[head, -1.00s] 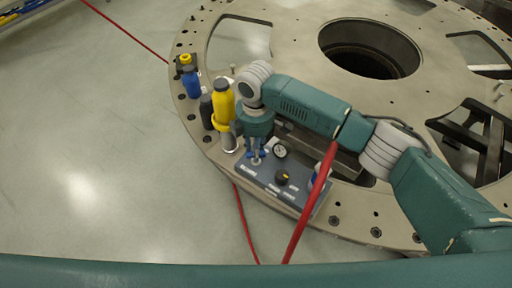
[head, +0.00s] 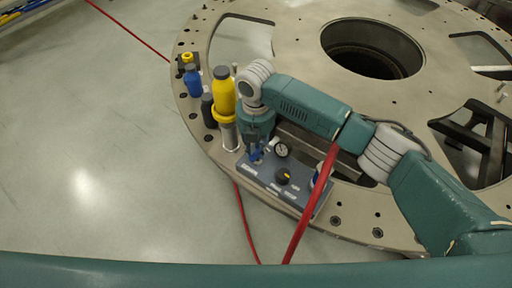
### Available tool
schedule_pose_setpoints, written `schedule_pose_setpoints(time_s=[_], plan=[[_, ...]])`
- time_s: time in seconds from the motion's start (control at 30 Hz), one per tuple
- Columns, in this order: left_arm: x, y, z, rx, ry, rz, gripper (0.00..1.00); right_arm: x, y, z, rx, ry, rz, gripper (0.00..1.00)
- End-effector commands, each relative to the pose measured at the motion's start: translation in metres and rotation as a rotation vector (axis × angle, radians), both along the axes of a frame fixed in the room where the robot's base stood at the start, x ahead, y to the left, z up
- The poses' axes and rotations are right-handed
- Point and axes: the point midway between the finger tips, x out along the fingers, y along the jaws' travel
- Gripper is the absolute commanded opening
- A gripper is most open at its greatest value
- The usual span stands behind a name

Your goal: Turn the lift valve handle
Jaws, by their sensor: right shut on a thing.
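The grey control panel (head: 299,202) lies on the round turret plate (head: 290,55), towards its near left edge. My right gripper (head: 257,160) points down at the panel's left end. It is shut on the small lift valve handle, which its fingers almost wholly hide, so the handle's angle cannot be told. A black knob with a yellow mark (head: 283,176) and a round white gauge (head: 281,150) are on the panel to the right of the gripper. The panel's small labels cannot be read. My left gripper is out of view.
A yellow cylinder with a dark cap (head: 223,97) stands just left of my right gripper, near a dark cylinder (head: 208,110). A blue bottle (head: 193,83) is further back. A red hose (head: 311,203) crosses the panel's right end. The floor (head: 100,150) to the left is clear.

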Motion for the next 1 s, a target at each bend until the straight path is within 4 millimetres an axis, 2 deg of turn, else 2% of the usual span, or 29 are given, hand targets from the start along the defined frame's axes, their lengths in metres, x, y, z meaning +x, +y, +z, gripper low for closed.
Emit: schedule_pose_setpoints(time_s=[0.67, 0.7, 0.77, 1.0], plan=[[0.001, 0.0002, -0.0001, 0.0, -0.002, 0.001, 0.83, 0.0031, 0.001, 0.0042, 0.003, -0.009, 0.057, 0.0], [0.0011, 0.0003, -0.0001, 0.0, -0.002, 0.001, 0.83, 0.0031, 0.001, 0.0041, 0.003, -0.009, 0.057, 0.3], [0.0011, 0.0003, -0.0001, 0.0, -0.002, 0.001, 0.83, 0.0026, 0.0009, 0.0036, 0.003, -0.007, 0.057, 0.42], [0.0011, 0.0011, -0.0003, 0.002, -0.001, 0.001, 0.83, 0.0011, 0.0006, 0.0018, 0.002, -0.004, 0.056, 0.42]])
